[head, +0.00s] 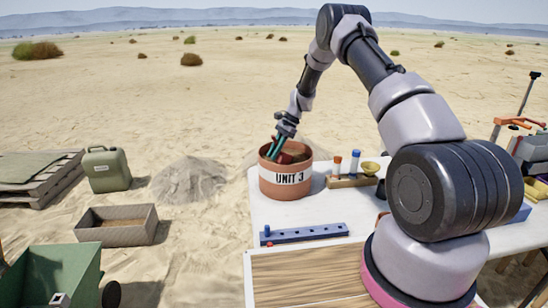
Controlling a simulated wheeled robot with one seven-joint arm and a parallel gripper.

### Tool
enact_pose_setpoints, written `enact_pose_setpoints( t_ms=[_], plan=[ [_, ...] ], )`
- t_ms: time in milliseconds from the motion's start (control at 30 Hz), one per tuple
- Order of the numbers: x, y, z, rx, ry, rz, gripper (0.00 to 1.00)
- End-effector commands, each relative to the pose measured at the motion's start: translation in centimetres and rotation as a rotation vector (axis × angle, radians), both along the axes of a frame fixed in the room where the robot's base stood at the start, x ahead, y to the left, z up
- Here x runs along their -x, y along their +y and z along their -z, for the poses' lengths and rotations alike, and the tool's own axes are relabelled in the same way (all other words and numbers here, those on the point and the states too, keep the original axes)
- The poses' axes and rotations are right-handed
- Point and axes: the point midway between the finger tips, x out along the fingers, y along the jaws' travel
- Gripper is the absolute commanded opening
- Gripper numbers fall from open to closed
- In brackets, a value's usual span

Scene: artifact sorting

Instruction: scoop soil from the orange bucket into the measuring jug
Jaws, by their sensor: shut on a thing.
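The orange bucket (285,190), labelled "UNIT 3", stands upright at the far left corner of the white table. Brown soil (299,158) shows inside its rim. My gripper (277,151) reaches down into the bucket's mouth from above, at its left side. I cannot make out a measuring jug; my arm covers part of the table at the right.
A wooden rack (352,181) with orange-capped and blue-capped vials and a brass bowl (370,168) stands right of the bucket. A blue strip with holes (304,234) lies in front. A wooden board (307,277) is nearest. Bare white tabletop lies between them.

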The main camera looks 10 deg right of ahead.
Motion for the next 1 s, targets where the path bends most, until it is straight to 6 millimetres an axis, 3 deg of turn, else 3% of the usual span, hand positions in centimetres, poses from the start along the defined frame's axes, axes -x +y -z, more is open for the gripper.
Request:
enact_pose_setpoints(
  t_ms=[767, 1000],
  plan=[
    [0.0, 0.0, -5.5, 0.000, -0.001, 0.001, 0.00],
    [0.5, 0.7, -5.2, 0.217, -0.170, -0.008, 0.00]
  ],
)
